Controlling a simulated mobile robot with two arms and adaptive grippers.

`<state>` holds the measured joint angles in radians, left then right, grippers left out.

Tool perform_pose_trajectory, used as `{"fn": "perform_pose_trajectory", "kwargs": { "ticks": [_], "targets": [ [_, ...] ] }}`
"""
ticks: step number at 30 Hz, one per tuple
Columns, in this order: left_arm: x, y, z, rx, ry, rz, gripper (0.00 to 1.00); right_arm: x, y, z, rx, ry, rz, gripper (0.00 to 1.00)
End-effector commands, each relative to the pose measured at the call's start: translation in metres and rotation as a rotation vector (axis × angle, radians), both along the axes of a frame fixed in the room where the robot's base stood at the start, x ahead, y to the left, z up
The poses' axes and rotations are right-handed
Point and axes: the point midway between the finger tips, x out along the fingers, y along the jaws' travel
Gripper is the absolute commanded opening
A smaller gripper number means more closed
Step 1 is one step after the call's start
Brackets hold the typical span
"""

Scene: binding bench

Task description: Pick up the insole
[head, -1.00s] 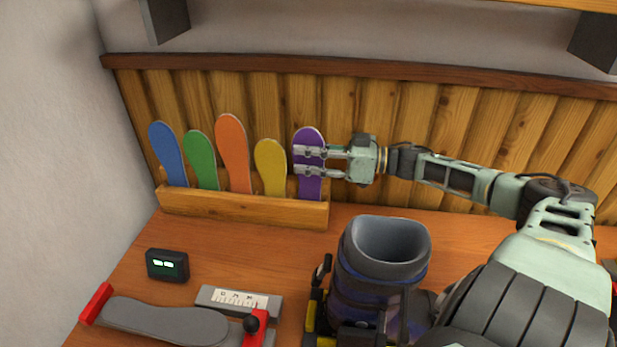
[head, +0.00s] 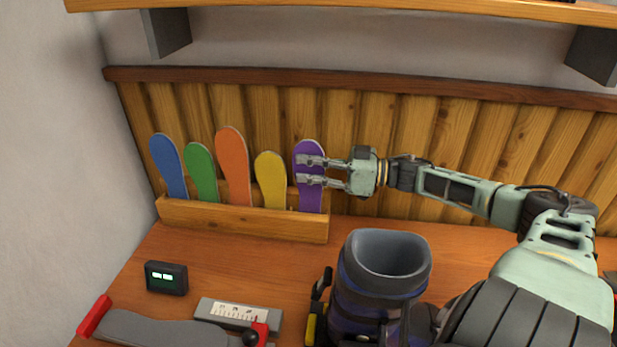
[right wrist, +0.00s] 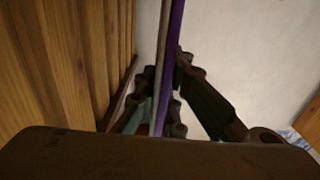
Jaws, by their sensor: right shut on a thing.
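The purple insole (head: 308,197) stands upright at the right end of a wooden rack (head: 240,222). Its lower end still sits at the rack, behind the front board. My right gripper (head: 312,171) reaches in from the right and is shut on the purple insole at about mid-height. In the right wrist view the purple insole (right wrist: 174,45) shows edge-on as a thin strip between the fingers of my right gripper (right wrist: 165,100). Blue (head: 168,165), green (head: 201,172), orange (head: 233,165) and yellow (head: 270,180) insoles stand to its left in the rack. My left gripper is not in view.
A wood-plank wall (head: 430,130) is close behind the rack. A grey-and-purple boot (head: 385,285) stands in front of my right arm. A small black display (head: 166,278) and a grey measuring device (head: 160,328) with red ends lie at the front left. A shelf (head: 350,10) is overhead.

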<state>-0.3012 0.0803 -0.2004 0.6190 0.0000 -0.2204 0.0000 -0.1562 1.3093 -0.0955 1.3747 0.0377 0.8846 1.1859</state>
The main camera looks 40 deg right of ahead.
Motion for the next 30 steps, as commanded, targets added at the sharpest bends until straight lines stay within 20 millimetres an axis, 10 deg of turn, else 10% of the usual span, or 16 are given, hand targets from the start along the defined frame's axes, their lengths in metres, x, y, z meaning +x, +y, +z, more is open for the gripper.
{"fn": "perform_pose_trajectory", "kwargs": {
  "ticks": [30],
  "targets": [
    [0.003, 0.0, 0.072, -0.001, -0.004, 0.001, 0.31, -0.018, -0.015, 0.124, 0.005, 0.002, -0.004, 0.0]
  ]
}}
